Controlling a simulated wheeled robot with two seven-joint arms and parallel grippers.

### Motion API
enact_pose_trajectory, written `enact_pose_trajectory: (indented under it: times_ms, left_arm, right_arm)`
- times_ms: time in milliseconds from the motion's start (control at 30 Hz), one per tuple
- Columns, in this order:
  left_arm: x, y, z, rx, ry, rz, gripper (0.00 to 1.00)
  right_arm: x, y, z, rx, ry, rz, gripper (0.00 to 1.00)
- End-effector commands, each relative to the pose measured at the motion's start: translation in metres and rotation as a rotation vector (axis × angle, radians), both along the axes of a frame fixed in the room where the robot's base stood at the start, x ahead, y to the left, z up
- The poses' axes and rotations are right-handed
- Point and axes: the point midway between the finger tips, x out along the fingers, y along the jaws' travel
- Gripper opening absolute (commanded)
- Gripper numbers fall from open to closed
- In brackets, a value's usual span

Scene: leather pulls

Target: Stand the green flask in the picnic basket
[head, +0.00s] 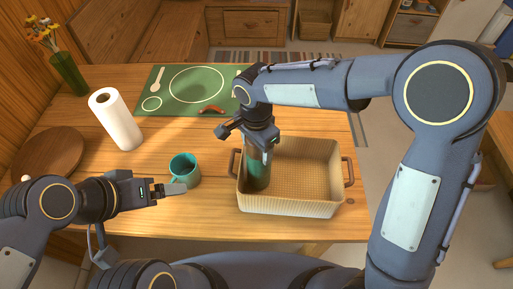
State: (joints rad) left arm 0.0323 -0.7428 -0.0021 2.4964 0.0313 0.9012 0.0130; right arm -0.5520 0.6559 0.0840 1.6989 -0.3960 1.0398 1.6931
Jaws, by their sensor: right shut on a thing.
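The green flask (258,174) is upright inside the left part of the picnic basket (318,208). Its upper part is hidden by my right gripper (258,150), which is shut on it from above. I cannot tell whether the flask's base touches the basket floor. The basket is a pale woven box with brown side handles, open at the top and otherwise empty where I can see. My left gripper (171,190) is low at the left of the basket, beside the teal mug, apart from the flask; its finger gap is not clear.
A teal mug (185,169) stands left of the basket. A paper roll (116,119), a round wooden board (47,156) and a flower vase (68,72) stand at left. A green placemat (173,104) with a brown curved item (212,110) lies behind.

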Motion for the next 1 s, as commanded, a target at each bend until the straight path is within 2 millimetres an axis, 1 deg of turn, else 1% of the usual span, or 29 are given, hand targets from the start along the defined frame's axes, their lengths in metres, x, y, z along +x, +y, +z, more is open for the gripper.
enact_pose_trajectory:
  times_ms: [33, 133, 367, 500, 533, 600, 667, 700, 933, 1000]
  left_arm:
    - [0.000, 0.000, 0.001, 0.000, 0.000, 0.000, 0.89]
    - [0.000, 0.000, 0.001, 0.000, 0.000, 0.000, 0.89]
    - [0.000, 0.000, 0.001, 0.000, 0.000, 0.000, 0.89]
    - [0.000, 0.000, -0.003, 0.000, 0.000, 0.000, 0.89]
    - [0.000, 0.000, -0.002, 0.000, 0.000, 0.000, 0.89]
    - [0.000, 0.000, -0.002, 0.000, 0.000, 0.000, 0.89]
    - [0.000, 0.000, -0.002, 0.000, 0.000, 0.000, 0.89]
    - [0.000, 0.000, -0.002, 0.000, 0.000, 0.000, 0.89]
    - [0.000, 0.000, -0.001, 0.000, 0.000, 0.000, 0.89]
    - [0.000, 0.000, 0.001, 0.000, 0.000, 0.000, 0.89]
  right_arm:
    - [0.000, 0.000, -0.006, 0.001, -0.001, 0.000, 0.18]
    - [0.000, 0.000, -0.012, 0.002, -0.002, 0.000, 0.18]
    - [0.000, 0.001, -0.012, 0.003, -0.003, 0.000, 0.18]
    - [0.000, 0.001, -0.016, 0.002, -0.004, 0.000, 0.18]
    - [0.000, 0.000, -0.016, 0.001, -0.001, 0.000, 0.64]
    - [0.000, 0.000, -0.016, 0.001, -0.001, 0.000, 0.73]
    - [0.000, 0.000, -0.016, 0.001, -0.001, 0.000, 0.81]
    - [0.000, 0.000, -0.016, 0.001, -0.001, 0.000, 0.83]
    - [0.000, 0.000, -0.015, 0.001, -0.001, 0.000, 0.83]
    - [0.000, 0.000, -0.012, 0.001, -0.001, 0.000, 0.83]
